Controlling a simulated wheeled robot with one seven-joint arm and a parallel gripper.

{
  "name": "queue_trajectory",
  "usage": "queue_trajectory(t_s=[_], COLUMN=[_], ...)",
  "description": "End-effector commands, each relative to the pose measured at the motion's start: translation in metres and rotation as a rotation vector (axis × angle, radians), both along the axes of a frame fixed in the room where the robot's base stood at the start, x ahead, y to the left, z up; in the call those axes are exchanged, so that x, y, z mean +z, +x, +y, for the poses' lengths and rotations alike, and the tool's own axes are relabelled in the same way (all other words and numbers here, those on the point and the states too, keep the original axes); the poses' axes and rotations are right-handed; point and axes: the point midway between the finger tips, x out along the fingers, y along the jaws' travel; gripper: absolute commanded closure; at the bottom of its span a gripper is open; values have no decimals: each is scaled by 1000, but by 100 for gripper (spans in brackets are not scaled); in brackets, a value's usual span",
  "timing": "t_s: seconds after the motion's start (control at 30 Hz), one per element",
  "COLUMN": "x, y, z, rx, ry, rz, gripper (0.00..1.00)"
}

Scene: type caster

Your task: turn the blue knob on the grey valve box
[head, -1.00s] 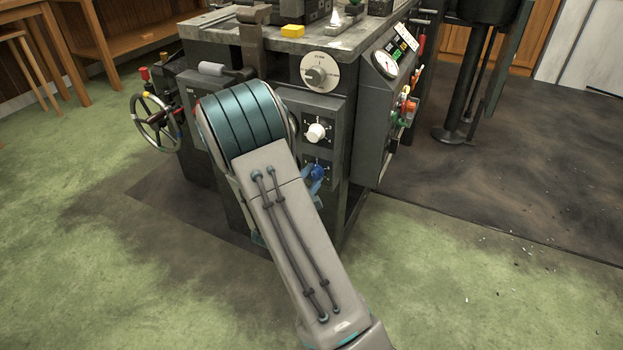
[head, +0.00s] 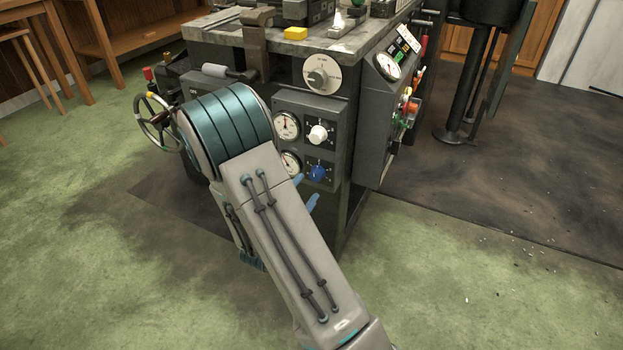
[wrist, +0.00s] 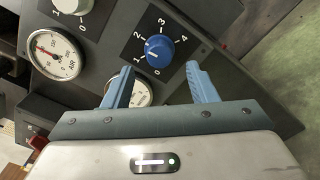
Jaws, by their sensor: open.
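The blue knob (head: 317,172) sits on the lower right of the grey valve box (head: 300,103), below a white knob. In the wrist view the blue knob (wrist: 159,47) is on a dark plate marked 0 to 4. A pale mark shows on the knob's left part, but its exact reading is hard to tell. My gripper (head: 306,191) is open and empty, in front of and below the knob and apart from it. In the wrist view my gripper (wrist: 160,69) has a finger to each side below the knob. My arm hides the box's lower left.
The white knob (head: 318,135) and two round gauges (head: 286,125) are close by on the same box. A larger grey dial (head: 321,74) is above. A handwheel (head: 155,122) stands at left. The green floor in front is clear.

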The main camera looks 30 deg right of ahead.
Motion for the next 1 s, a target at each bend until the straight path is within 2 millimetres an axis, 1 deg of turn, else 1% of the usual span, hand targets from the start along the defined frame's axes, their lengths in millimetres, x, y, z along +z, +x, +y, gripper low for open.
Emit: queue_trajectory(t_s=[0.03, 0.2, 0.3, 0.4, 0.57, 1.0], x=[2, 1, 1, 1, 0, 0], y=[-7, -30, -40, -47, -52, -52], z=[12, 41, 53, 61, 66, 66], rx=[5, 6, 4, 2, 1, 0], ry=[-1, 0, 0, 0, -2, -1], rz=[4, 4, 2, 3, 1, 1], gripper=[48, 48, 48, 48, 48, 48])
